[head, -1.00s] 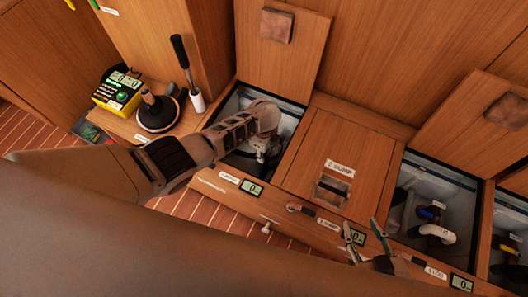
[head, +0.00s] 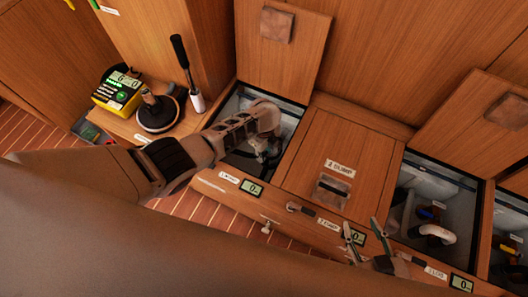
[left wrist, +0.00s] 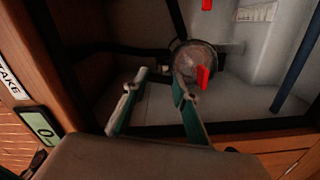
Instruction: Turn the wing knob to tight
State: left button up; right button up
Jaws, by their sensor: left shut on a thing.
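My left gripper (left wrist: 158,82) reaches down into the open leftmost compartment, and in the head view it (head: 262,158) is partly hidden by its own wrist. In the left wrist view its two teal-and-grey fingers stand apart around something dark that is hard to make out. The right finger overlaps a round grey fitting (left wrist: 206,58) with a red tab (left wrist: 203,77), which seems to be the wing knob. How far it is turned I cannot tell. My right gripper (head: 362,236) is open and empty in front of the cabinet, its fingers spread.
The leftmost compartment's lid (head: 284,60) is raised behind my left arm. A closed hatch (head: 335,155) lies to the right, then an open compartment with a white pipe (head: 438,233).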

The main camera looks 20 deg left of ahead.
pick_arm(q)
jog(key=o, duration=1.1)
jog(key=shift+s+f, duration=0.15)
jog(key=shift+r, duration=0.2)
jog(key=shift+d+r, duration=0.1)
jog(key=shift+r, duration=0.4)
notch_tip(320, 180, up, 11)
jog(key=shift+f, duration=0.1)
